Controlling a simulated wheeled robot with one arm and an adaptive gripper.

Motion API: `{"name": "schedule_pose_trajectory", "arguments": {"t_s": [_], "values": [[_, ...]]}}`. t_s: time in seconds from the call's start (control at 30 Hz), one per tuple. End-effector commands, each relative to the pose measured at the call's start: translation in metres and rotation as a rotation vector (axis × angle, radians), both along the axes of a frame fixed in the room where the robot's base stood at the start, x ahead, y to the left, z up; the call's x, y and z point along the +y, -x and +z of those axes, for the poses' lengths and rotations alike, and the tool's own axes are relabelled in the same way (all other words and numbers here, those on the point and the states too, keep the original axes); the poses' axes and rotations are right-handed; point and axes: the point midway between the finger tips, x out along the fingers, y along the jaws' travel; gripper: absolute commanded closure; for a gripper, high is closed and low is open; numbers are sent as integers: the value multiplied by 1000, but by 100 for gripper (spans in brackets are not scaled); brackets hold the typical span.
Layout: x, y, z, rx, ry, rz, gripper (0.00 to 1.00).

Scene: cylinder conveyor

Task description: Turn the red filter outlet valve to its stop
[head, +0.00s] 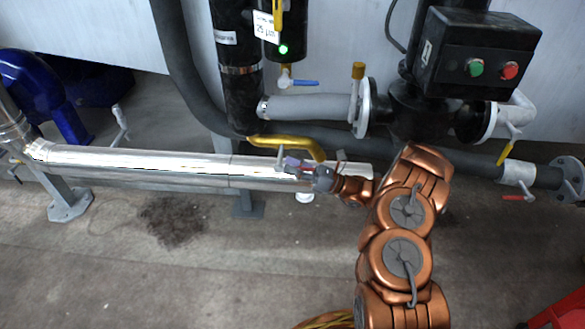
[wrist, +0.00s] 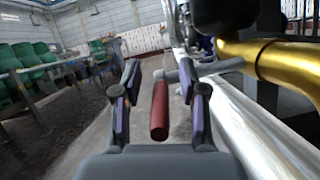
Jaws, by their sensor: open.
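A red valve handle (wrist: 159,112) shows in the middle of the wrist view, with its long side running toward me. Its far end meets a grey stem that leads right to a grey pipe piece (wrist: 218,67). My gripper (wrist: 160,88) is open, with one finger on each side of the handle and visible gaps between. In the head view my gripper (head: 297,166) is at the silver pipe (head: 190,168), just below the yellow pipe (head: 285,142). I cannot make out this red handle there.
Another red handle (head: 513,198) hangs at the right pipe. A black box with green and red buttons (head: 480,65) is above. The silver and yellow pipes run close along my gripper's right in the wrist view. Open floor (head: 170,270) lies at front left.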

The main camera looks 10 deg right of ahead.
Motion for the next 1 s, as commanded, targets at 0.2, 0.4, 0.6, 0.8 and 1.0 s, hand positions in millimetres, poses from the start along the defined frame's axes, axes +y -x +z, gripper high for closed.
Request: {"name": "schedule_pose_trajectory", "arguments": {"t_s": [0.2, 0.4, 0.6, 0.8, 1.0], "values": [[1, -1, 1, 0, 1, 0, 58], [1, 0, 0, 0, 1, 0, 76], [1, 0, 0, 0, 1, 0, 97], [1, 0, 0, 0, 1, 0, 100], [1, 0, 0, 0, 1, 0, 100]]}}
